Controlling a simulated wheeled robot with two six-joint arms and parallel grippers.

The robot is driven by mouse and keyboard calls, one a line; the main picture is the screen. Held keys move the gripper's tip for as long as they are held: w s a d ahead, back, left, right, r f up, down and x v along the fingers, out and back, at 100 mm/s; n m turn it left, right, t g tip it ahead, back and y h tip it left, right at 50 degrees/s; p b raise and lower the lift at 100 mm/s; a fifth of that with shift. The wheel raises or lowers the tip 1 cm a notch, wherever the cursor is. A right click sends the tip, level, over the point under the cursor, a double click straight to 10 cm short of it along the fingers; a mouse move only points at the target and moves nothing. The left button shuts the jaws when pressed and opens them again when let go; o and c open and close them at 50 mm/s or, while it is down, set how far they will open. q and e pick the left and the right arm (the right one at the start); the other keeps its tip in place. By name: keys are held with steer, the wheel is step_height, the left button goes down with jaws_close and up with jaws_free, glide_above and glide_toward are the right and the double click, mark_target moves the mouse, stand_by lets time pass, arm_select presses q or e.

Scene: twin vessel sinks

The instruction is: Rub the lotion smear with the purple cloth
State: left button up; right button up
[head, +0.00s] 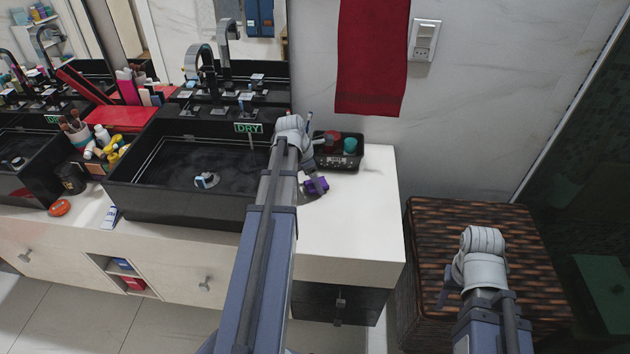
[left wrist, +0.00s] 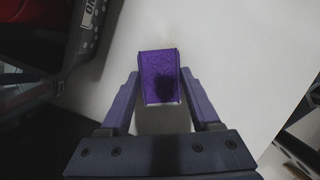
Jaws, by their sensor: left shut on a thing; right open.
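The purple cloth (left wrist: 159,70) is a small block-like piece held between the fingers of my left gripper (left wrist: 159,88). In the head view the cloth (head: 318,184) shows low over the white countertop right of the sink. I cannot tell whether it touches the counter. I cannot make out the lotion smear clearly; a very faint pale patch may show just ahead of the cloth in the left wrist view. My right gripper (head: 450,287) is open and empty over the wicker basket, its fingers partly hidden by its wrist.
A black tray (head: 352,160) with cups stands behind the cloth. The black vessel sink (head: 180,205) with a DRY sign (head: 248,128) is at the left. A red towel (head: 370,60) hangs above. The wicker basket (head: 430,225) stands right. The counter's front right (head: 350,235) is clear.

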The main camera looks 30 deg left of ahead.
arm_select(q)
steer(key=shift+r+p, duration=2.15)
steer(key=shift+r, duration=0.35)
step_height(320, 180, up, 3)
steer(key=p, duration=0.3)
steer(key=shift+r, duration=0.1)
